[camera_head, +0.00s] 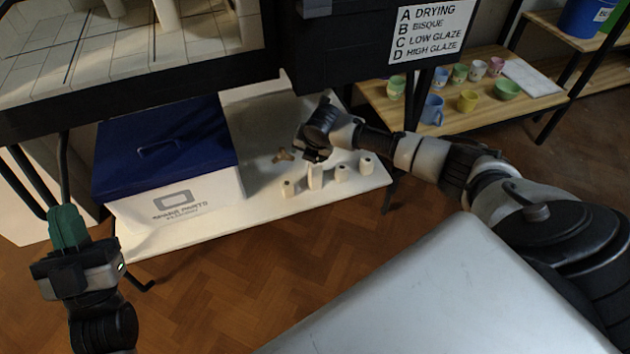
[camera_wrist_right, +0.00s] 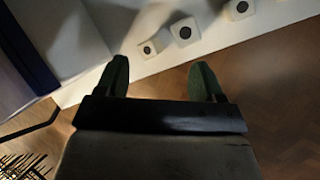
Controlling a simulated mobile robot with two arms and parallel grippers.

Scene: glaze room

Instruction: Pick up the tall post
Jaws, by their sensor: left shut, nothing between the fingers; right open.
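The tall post (camera_head: 315,178) is a pale upright cylinder on the white low shelf, standing higher than the short posts beside it. In the right wrist view it appears to be the post with a dark round spot on top (camera_wrist_right: 184,31), ahead of the fingers. My right gripper (camera_head: 316,156) is above and just behind the posts in the head view, partly covering the area around the tall post's top. Its green fingers (camera_wrist_right: 159,78) are apart with nothing between them. My left gripper (camera_head: 66,217) is shut and empty at the lower left, away from the posts.
Short posts (camera_head: 288,188) stand close on both sides of the tall one. A small brown item (camera_head: 283,155) lies behind them. A white box with a blue lid (camera_head: 165,145) fills the shelf's left part. A dark upper shelf (camera_head: 140,100) overhangs the back.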

